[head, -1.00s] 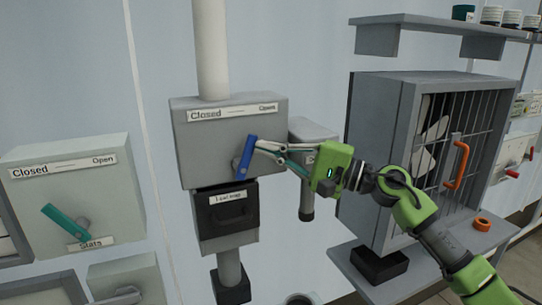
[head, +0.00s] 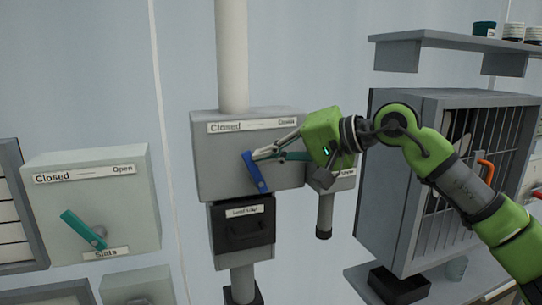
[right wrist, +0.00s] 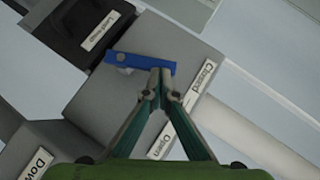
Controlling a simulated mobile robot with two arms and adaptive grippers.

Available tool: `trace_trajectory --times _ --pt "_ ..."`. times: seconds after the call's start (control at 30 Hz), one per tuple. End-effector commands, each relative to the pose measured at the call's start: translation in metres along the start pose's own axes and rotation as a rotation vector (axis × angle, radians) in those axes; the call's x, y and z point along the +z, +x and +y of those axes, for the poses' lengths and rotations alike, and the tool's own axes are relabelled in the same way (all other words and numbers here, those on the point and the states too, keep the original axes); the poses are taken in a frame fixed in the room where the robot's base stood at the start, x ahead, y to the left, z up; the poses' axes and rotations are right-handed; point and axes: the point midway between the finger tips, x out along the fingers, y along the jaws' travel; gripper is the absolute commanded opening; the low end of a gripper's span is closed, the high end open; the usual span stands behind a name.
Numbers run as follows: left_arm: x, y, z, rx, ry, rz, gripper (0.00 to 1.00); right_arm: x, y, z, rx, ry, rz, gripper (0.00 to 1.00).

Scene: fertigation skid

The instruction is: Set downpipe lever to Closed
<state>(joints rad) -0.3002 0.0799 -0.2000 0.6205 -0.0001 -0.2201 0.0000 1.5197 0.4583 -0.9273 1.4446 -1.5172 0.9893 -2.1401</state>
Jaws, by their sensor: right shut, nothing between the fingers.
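A blue lever (head: 256,174) sits on the front of a grey box (head: 218,172) marked Closed at left and Open at right. Its free end points up and slightly left, toward the Closed side. The lever also shows in the right wrist view (right wrist: 140,63). My right gripper (head: 257,155) is shut and empty, its fingertips at the right side of the lever's free end. They appear to touch it in the right wrist view (right wrist: 160,74). A label starting "Dow" (right wrist: 36,163) is partly cut off there. My left gripper is not in view.
A black unit (head: 243,229) hangs below the box, and a white pipe (head: 232,60) rises above it. A box with a teal lever (head: 82,229) marked Slats is at left. A barred cabinet (head: 400,180) and shelf (head: 450,42) are at right.

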Motion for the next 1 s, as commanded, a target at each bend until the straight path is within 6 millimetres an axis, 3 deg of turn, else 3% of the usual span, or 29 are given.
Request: trace_trajectory --times 0.73,0.87,1.0 --pt "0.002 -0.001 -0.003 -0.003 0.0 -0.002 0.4 0.002 0.0 -0.001 0.029 -0.029 0.0 0.0" --pt "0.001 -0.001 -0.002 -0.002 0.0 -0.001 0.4 0.001 -0.013 -0.002 0.029 -0.029 0.001 0.0" --pt "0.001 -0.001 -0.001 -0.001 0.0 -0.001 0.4 0.001 -0.041 -0.002 0.029 -0.029 0.003 0.0"
